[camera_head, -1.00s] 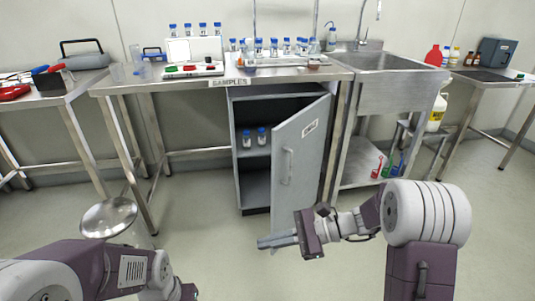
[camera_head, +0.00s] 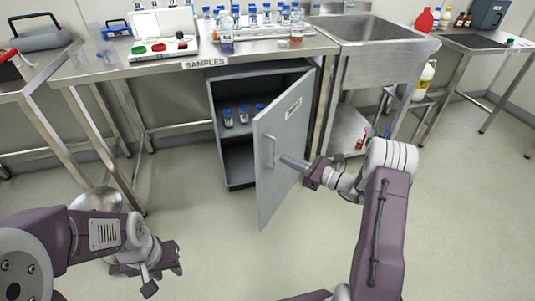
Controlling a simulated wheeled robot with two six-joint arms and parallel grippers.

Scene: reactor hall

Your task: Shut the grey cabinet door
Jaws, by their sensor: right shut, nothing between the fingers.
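The grey cabinet (camera_head: 232,80) stands under the samples table. Its door (camera_head: 285,135) is hinged on the right and stands open, with the free edge swung out toward me. The door's outer face shows a label and a vertical handle (camera_head: 270,151) near the free edge. My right gripper (camera_head: 284,159) is shut and empty on the outer side of the door. Its fingertips are at or very near the door face, just right of the handle; contact is unclear. My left gripper (camera_head: 166,268) is low at the left, away from the cabinet, and its jaws are hard to make out.
Several blue-capped vials (camera_head: 243,115) stand on the cabinet shelf. The samples table (camera_head: 110,72) carries bottles and a rack above. A steel sink (camera_head: 370,30) is at the right. A round stool (camera_head: 97,199) stands at the left. Floor in front of the door is clear.

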